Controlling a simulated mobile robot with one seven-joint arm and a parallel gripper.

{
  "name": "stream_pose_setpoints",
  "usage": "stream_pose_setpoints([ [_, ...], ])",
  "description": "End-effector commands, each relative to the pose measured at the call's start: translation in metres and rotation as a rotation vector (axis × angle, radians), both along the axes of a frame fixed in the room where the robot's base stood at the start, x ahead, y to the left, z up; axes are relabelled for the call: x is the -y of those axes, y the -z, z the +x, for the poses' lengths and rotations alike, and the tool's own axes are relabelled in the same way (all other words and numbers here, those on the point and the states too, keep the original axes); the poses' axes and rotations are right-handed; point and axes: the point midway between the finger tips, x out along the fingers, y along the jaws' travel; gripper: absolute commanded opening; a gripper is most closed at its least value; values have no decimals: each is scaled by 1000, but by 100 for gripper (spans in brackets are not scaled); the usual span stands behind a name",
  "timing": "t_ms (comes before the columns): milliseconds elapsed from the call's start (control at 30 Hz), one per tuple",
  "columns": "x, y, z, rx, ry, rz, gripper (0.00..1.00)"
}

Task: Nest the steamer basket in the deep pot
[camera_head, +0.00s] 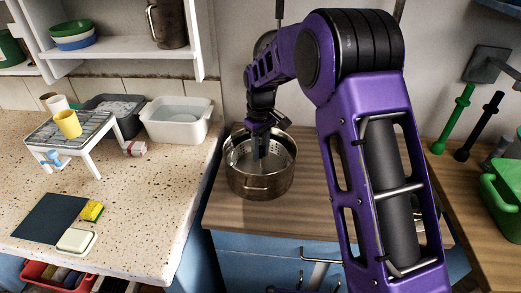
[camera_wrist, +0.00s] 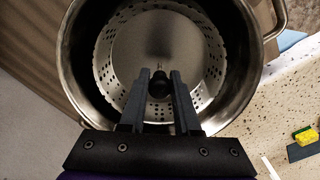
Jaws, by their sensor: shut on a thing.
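The deep pot (camera_head: 262,187) is a steel pot with side handles on the wooden counter, and its rim also shows in the wrist view (camera_wrist: 68,62). The steamer basket (camera_head: 244,157) is a round metal basket with rows of holes. It is inside the pot's rim, and in the wrist view the basket (camera_wrist: 125,42) sits within the pot's opening, slightly off centre. I cannot tell whether it rests on the pot's bottom. My gripper (camera_wrist: 160,82) is shut on the basket's dark centre knob. In the head view my gripper (camera_head: 259,150) reaches down into the pot.
A white basin (camera_head: 178,121), a dish rack (camera_head: 72,130) and a yellow sponge (camera_head: 92,211) are on the speckled counter at left. A green crate (camera_head: 503,187) stands at right. The wooden counter in front of the pot is clear.

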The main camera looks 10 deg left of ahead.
Motion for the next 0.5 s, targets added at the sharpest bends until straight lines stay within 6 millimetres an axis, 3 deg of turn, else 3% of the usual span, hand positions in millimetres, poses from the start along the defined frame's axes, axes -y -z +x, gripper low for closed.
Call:
stream_pose_setpoints([
  [367,0,0,0,1,0,1,0],
  [400,0,0,0,1,0,1,38],
  [500,0,0,0,0,0,0,56],
])
